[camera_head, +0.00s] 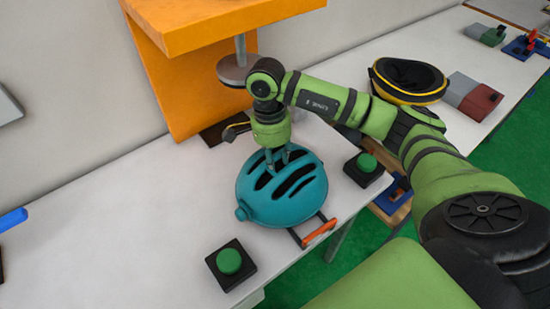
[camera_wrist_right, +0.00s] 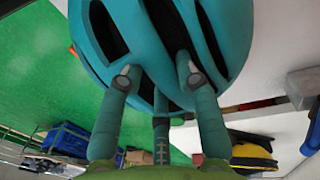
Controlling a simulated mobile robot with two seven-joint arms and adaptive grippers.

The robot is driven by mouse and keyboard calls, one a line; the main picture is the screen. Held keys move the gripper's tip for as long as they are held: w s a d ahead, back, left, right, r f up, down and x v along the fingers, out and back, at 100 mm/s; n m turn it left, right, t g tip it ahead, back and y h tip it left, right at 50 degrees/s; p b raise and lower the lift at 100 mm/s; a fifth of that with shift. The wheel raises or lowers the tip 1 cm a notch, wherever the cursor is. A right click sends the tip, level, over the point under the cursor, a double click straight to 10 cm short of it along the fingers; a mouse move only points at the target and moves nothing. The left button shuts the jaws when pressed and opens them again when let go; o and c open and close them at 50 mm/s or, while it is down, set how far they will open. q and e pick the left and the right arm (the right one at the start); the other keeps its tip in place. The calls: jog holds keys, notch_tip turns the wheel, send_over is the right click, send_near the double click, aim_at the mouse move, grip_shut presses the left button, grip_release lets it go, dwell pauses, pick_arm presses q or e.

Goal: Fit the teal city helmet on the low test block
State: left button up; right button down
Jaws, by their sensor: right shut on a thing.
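The teal helmet (camera_head: 282,196), with long dark vents, is at the front edge of the white table, in front of the orange tower. My right gripper (camera_head: 277,160) comes from above and is shut on the helmet at its vents. In the right wrist view the helmet (camera_wrist_right: 125,35) fills the top, with the fingers (camera_wrist_right: 158,74) against its shell and vents. I cannot tell whether the helmet touches the table or hangs just above it. I cannot clearly make out the low test block; the helmet and arm cover that area. My left gripper is out of view.
The orange tower (camera_head: 168,75) carries a grey disc (camera_head: 236,68) on a rod. Green buttons stand at the front (camera_head: 229,261) and right (camera_head: 367,163). An orange-red handle (camera_head: 319,232) lies by the helmet. A black-yellow helmet (camera_head: 408,76) sits behind my arm.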

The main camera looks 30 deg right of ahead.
jog(key=shift+f, duration=0.1)
dwell(0.4)
jog(key=c, duration=0.8)
grip_release()
jog(key=c, duration=0.4)
jog(key=shift+o, duration=0.2)
jog(key=shift+r, duration=0.2)
jog(key=shift+r+p, duration=0.4)
jog(key=shift+r, duration=0.55)
